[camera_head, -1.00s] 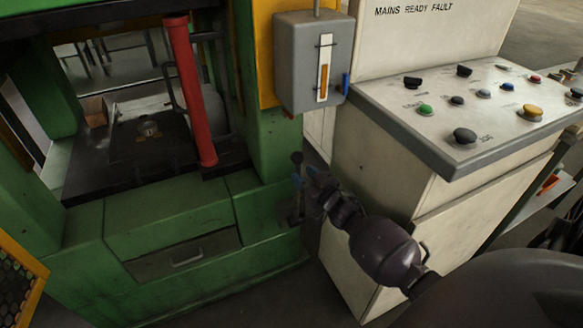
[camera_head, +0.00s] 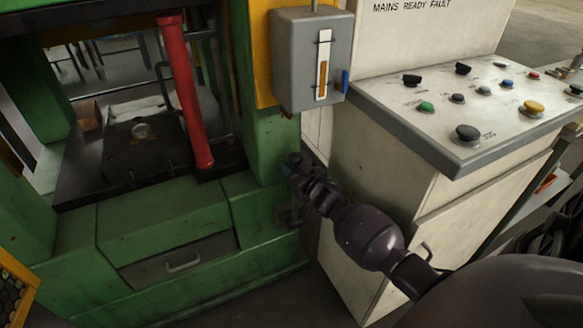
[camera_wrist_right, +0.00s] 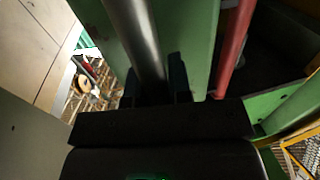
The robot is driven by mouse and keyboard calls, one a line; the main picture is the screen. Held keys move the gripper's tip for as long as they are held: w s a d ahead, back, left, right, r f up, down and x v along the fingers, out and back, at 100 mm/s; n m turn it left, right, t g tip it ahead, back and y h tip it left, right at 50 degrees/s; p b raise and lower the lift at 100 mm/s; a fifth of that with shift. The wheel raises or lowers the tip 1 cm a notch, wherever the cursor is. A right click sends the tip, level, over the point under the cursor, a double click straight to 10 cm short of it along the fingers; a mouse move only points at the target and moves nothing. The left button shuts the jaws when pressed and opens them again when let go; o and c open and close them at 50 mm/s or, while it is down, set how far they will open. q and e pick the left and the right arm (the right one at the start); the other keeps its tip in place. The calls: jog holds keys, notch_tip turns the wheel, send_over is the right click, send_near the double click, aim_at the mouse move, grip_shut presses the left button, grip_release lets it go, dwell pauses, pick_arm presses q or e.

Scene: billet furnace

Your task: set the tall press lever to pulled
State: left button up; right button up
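The tall press lever is a bright metal rod (camera_wrist_right: 137,40) in the right wrist view. In the head view it stands at the right front corner of the green press; its top is hidden by my right gripper (camera_head: 292,167). In the right wrist view the dark-blue fingers (camera_wrist_right: 155,85) lie close on both sides of the rod, and the gripper looks shut on it. My left gripper is not in view.
The green press (camera_head: 165,215) with a red column (camera_head: 185,95) fills the left. A grey box with a gauge (camera_head: 308,60) hangs above my gripper. A cream control cabinet (camera_head: 385,180) with several buttons stands close on the right, beside my right arm.

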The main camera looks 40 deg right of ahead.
grip_shut()
pick_arm(q)
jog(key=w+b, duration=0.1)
jog(key=b, duration=0.2)
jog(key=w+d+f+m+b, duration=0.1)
jog(key=b, duration=0.2)
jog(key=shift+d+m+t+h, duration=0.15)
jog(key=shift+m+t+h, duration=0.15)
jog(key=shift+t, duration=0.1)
pick_arm(e)
jog(key=s+a+f+n+t, duration=0.1)
jog(key=s+a+f+t, duration=0.2)
jog(key=s, duration=1)
jog(key=t, duration=0.3)
jog(key=shift+n+y, duration=0.3)
jog(key=shift+n, duration=0.1)
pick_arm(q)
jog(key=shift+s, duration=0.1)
pick_arm(e)
jog(key=shift+f, duration=0.1)
jog(key=shift+o, duration=1.3)
grip_release()
jog(key=o, duration=0.3)
